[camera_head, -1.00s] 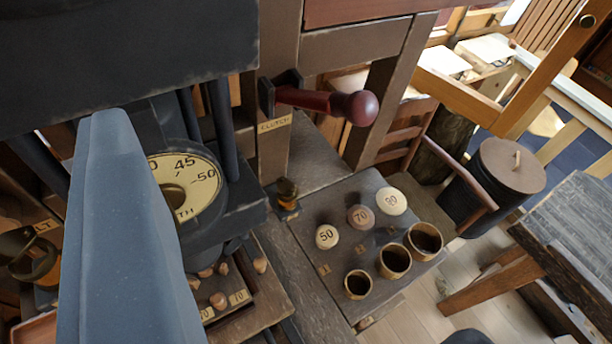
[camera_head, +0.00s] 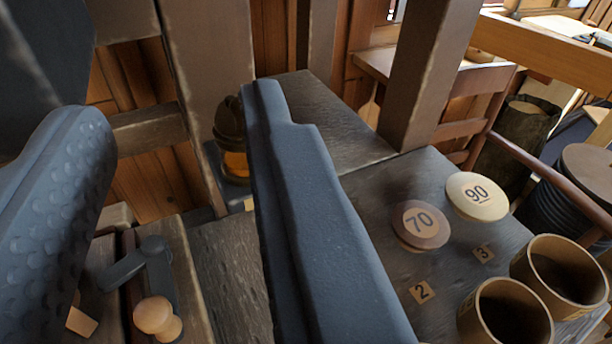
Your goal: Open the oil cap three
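A small brass oil cup with a dark domed cap (camera_head: 229,120) and an amber lower part stands on a dark block beside a wooden post. I see no number on it. Its cap looks closed. My gripper (camera_head: 172,108) is open, with two blue-grey fingers wide apart and nothing between them up close. The right finger overlaps the oil cup's right edge in the picture. The left finger is well to its left. I cannot tell whether the finger touches the cup.
Round discs marked 70 (camera_head: 421,224) and 90 (camera_head: 478,196) lie on the dark bench (camera_head: 405,180), by tags 2 and 3. Open wooden cups (camera_head: 560,272) stand in front of them. A thick post (camera_head: 425,75) rises behind.

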